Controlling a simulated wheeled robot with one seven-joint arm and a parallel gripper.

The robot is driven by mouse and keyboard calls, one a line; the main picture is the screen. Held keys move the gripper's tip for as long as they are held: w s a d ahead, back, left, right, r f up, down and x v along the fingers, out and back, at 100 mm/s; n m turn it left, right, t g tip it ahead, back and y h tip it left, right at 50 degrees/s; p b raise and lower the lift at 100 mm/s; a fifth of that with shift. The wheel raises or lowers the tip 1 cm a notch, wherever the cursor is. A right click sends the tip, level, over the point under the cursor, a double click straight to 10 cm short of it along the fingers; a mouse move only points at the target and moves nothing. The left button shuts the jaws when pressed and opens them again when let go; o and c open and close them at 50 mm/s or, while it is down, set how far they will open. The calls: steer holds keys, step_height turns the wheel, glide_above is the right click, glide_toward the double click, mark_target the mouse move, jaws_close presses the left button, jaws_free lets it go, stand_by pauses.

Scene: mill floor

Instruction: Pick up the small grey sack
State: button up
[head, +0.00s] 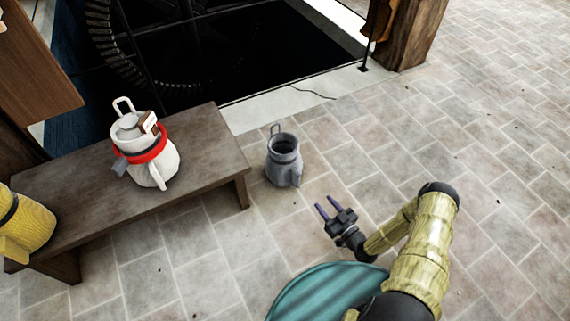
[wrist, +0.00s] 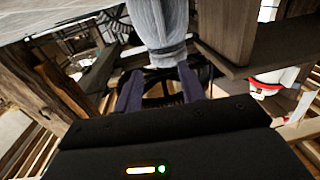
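The small grey sack (head: 285,165) stands upright on the tiled floor, just right of the bench's end. It has a loop at its top and a dark, narrow neck. My gripper (head: 327,207) is to the right of the sack and nearer to me, low over the floor, with a gap between them. Its two purple fingers are apart with nothing between them. In the wrist view, the sack (wrist: 162,28) shows at the top centre, beyond the fingertips of my gripper (wrist: 158,70) and roughly in line with the space between them; its upper edge is cut off there.
A wooden bench (head: 205,150) stands left of the sack. It bears a white sack with a red band (head: 150,160) and a yellow sack (head: 28,222). Behind is a dark pit (head: 240,50) with a pale kerb. The floor to the right is clear up to a wooden post (head: 410,35).

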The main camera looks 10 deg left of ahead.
steer(key=b, duration=0.3)
glide_toward(300, 178)
steer(key=x, duration=0.5)
steer(key=shift+w+r, duration=0.35)
steer(key=shift+w, duration=0.05)
steer(key=x, duration=0.1)
steer(key=b+x, duration=0.2)
steer(key=x, duration=0.1)
steer(key=shift+s+a+f, duration=0.2)
steer(key=shift+a+f, duration=0.05)
steer(key=shift+f, duration=0.1)
steer(key=shift+w+a+r+b, duration=0.15)
steer(key=shift+w+a+b, duration=0.2)
steer(key=shift+w+b, duration=0.1)
steer(key=shift+c, duration=0.2)
jaws_close()
